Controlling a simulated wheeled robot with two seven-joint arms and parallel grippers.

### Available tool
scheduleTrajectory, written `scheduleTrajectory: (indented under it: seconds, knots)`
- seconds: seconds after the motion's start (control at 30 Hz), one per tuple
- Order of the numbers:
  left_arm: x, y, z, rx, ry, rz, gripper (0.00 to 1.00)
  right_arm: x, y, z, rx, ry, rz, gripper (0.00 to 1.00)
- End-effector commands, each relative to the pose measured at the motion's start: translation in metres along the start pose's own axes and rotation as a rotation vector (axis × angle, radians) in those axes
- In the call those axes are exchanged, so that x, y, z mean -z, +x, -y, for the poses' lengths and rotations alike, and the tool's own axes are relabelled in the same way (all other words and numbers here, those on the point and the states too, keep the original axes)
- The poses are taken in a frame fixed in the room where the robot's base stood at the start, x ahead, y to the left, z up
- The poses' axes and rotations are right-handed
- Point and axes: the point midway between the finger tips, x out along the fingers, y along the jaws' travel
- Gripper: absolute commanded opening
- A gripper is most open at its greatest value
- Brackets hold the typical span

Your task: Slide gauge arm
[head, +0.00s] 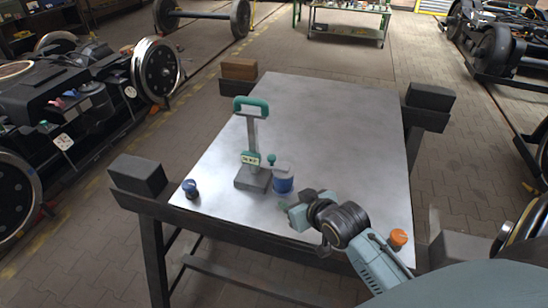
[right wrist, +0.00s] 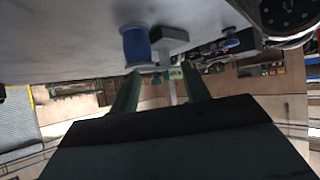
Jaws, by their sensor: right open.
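The gauge stands upright on the metal table (head: 340,110), with a dark grey base block (head: 252,179), a grey post (head: 251,132) and a green handle (head: 251,103) on top. A green-framed display (head: 250,158) sits low on the post, and a small green knob (head: 272,159) is beside it. A blue cylinder with a grey top (head: 283,182) stands right of the base. My right gripper (head: 284,206) is open and empty, low over the table in front of the cylinder. In the right wrist view its green fingers (right wrist: 162,90) are apart, with the blue cylinder (right wrist: 137,46) beyond them. My left gripper is not in view.
A dark blue knob (head: 190,188) stands at the table's left front edge and an orange one (head: 398,238) at the right front. Dark blocks (head: 138,174) sit outside the table's corners. The table's back and right are clear. Wheelsets (head: 157,70) stand on the left.

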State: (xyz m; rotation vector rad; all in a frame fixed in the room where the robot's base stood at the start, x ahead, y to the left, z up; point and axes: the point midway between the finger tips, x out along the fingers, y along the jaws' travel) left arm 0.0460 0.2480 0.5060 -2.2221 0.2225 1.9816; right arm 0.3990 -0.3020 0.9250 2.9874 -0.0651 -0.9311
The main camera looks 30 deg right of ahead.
Motion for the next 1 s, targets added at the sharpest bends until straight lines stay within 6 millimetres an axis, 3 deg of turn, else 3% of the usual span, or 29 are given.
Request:
scheduleTrajectory:
  seconds: [0.03, 0.1, 0.2, 0.37, 0.8, 1.0]
  knots:
    - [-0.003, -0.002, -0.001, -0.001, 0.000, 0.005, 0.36, 0.025, -0.001, -0.010, -0.011, 0.014, -0.074, 0.46]
    - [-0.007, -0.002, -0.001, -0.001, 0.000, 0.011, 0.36, 0.049, -0.004, -0.019, -0.020, 0.028, -0.148, 0.46]
    - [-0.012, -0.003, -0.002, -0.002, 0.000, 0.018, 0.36, 0.066, -0.004, -0.025, -0.025, 0.040, -0.204, 0.46]
    - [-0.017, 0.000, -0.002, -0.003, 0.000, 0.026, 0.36, 0.071, 0.012, -0.027, -0.026, 0.042, -0.214, 0.46]
    - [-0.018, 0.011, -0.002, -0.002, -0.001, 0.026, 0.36, 0.088, 0.094, -0.029, -0.027, 0.042, -0.212, 0.46]
    - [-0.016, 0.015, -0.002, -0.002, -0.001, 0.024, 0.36, 0.092, 0.117, -0.029, -0.026, 0.041, -0.211, 0.46]
